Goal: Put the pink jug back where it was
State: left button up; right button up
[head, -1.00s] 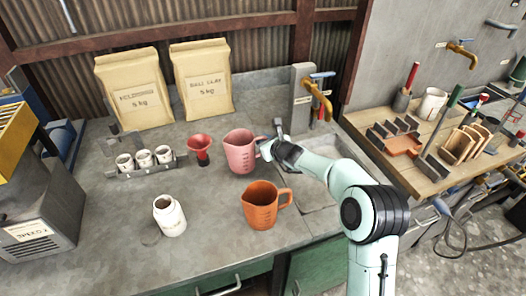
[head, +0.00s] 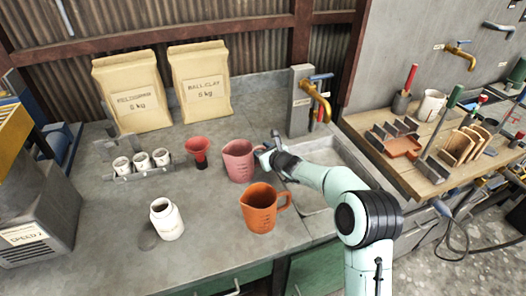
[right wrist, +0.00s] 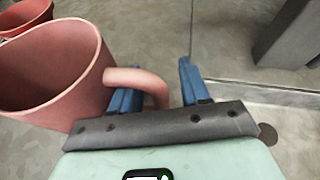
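The pink jug (head: 238,162) stands upright on the grey counter, left of the sink and behind the orange jug (head: 259,210). My right gripper (head: 264,154) is at the pink jug's handle side, on its right. In the right wrist view the pink jug (right wrist: 60,75) is at the left, and its handle reaches between the two blue fingers of my right gripper (right wrist: 157,90). One finger is inside the handle loop and the other is outside. A gap shows between the handle and the outer finger, so the gripper is open. My left gripper is out of view.
A red funnel (head: 198,150) stands just left of the pink jug. A rack with white jars (head: 142,162) is farther left, and a white bottle (head: 167,219) stands in front. Two paper bags (head: 200,85) are at the back. The sink (head: 325,180) lies right.

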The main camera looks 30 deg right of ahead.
jog(key=shift+r, duration=0.2)
jog(key=shift+s+r, duration=0.15)
jog(key=shift+s, duration=0.15)
jog(key=b+v, duration=0.1)
jog(key=v, duration=1)
jog(key=shift+s+b, duration=0.2)
jog(key=shift+b, duration=0.2)
